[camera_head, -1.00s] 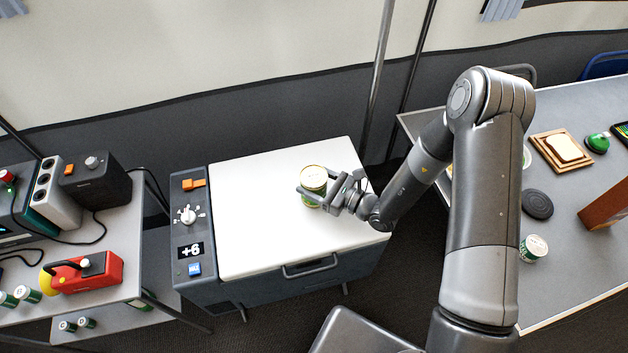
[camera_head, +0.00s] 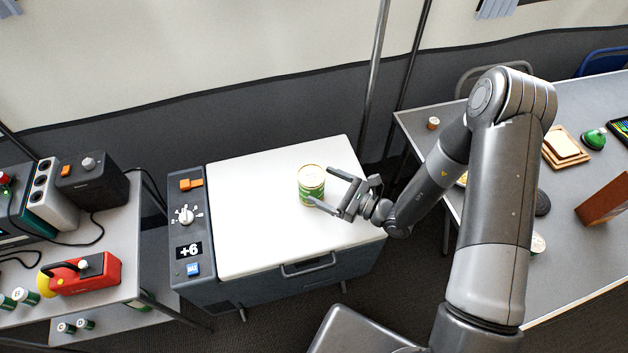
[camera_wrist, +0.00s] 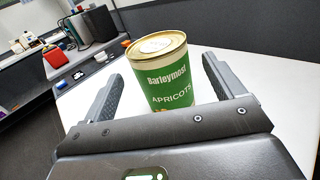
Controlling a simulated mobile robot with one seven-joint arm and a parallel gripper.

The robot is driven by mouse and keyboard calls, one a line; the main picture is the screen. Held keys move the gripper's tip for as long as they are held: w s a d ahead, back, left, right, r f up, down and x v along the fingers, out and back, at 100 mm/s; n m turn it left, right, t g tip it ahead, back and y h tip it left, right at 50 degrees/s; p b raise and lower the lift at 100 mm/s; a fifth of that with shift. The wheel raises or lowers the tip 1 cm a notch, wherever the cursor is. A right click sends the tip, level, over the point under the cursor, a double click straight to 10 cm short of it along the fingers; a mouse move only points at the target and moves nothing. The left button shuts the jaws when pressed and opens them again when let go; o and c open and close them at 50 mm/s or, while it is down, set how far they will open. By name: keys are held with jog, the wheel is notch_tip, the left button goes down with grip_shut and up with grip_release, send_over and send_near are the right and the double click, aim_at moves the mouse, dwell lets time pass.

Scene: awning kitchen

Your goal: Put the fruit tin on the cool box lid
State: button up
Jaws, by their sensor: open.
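The fruit tin (camera_head: 311,185), green and white with a gold rim, stands upright on the white cool box lid (camera_head: 255,220), right of the lid's middle. My gripper (camera_head: 321,187) is open and empty, just right of the tin in the head view. The tin's underside is hidden.
A side table with a red lantern-like device (camera_head: 85,273) and a dark box (camera_head: 92,180) stands at left. At right a grey table (camera_head: 480,135) holds bread on a board (camera_head: 562,148) and a green item (camera_head: 594,139). The lid around the tin is clear.

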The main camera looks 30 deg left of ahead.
jog(key=d, duration=0.7)
jog(key=shift+d, duration=0.2)
jog(key=shift+r, duration=0.1)
jog(key=shift+r+n, duration=0.3)
jog(key=shift+r, duration=0.1)
jog(key=s+d+r+n+g+h, duration=0.25)
jog(key=d+r+n, duration=0.2)
jog(key=r, duration=0.25)
jog(key=s+d+r+n+g+h, duration=0.2)
jog(key=d+r+n+g+h, duration=0.15)
jog(key=r+n, duration=0.3)
jog(key=s+d+r+n+t+h, duration=0.2)
jog(key=d+r+t+h, duration=0.3)
jog(key=d+r, duration=0.4)
jog(key=s+d+r+n+t+h, duration=0.3)
jog(key=d+r+t+h, duration=0.3)
jog(key=d+r, duration=0.3)
jog(key=d+n+h, duration=0.1)
jog(key=d, duration=0.2)
jog(key=shift+s+d+t, duration=0.25)
jog(key=shift+d+t, duration=0.05)
jog(key=shift+d, duration=0.05)
